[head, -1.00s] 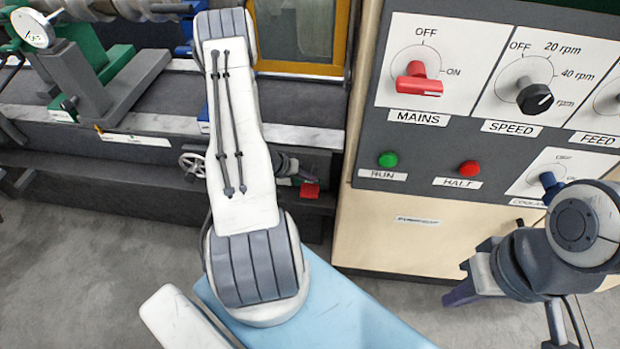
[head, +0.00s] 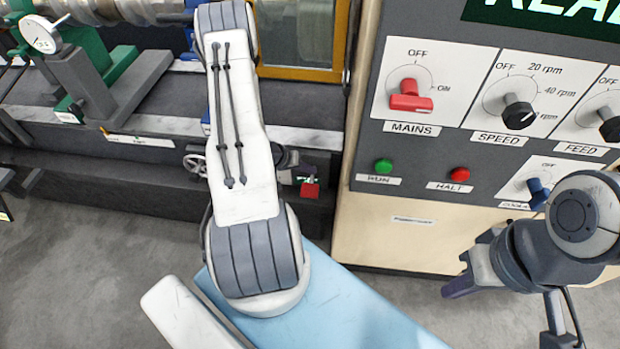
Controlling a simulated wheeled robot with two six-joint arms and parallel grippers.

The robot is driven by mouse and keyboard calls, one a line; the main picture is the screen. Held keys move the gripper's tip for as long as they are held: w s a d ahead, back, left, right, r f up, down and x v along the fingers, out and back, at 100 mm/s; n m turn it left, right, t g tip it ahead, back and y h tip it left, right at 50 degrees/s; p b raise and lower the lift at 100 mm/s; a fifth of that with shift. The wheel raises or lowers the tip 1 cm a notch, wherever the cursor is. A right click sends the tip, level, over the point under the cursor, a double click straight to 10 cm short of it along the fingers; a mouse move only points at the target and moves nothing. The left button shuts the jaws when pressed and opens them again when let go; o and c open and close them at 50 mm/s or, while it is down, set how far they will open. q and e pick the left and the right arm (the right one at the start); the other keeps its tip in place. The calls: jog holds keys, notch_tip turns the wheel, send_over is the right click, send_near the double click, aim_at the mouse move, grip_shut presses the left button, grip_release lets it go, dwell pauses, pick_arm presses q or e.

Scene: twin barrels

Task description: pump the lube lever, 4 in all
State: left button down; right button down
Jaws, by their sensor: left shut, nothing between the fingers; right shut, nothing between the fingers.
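A small red block (head: 310,190) sits low on the front of the machine, right of the handwheel; it may be the lube lever's grip, but I cannot tell for sure. My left arm crosses the middle of the view. My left gripper (head: 304,173) shows in part from behind the arm, shut and close above the red block; I cannot tell whether they touch. My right gripper (head: 458,287) is shut and empty at the lower right, in front of the cream cabinet base.
The control panel (head: 450,150) stands at the right, with a red MAINS switch (head: 410,97), a SPEED knob (head: 518,114), a green RUN button (head: 383,166) and a red HALT button (head: 459,174). A handwheel (head: 195,163) is left of my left gripper. Grey floor (head: 90,260) is clear.

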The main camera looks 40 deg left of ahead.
notch_tip(320, 180, up, 2)
jog(key=shift+r+p, duration=0.25)
jog(key=shift+p, duration=0.6)
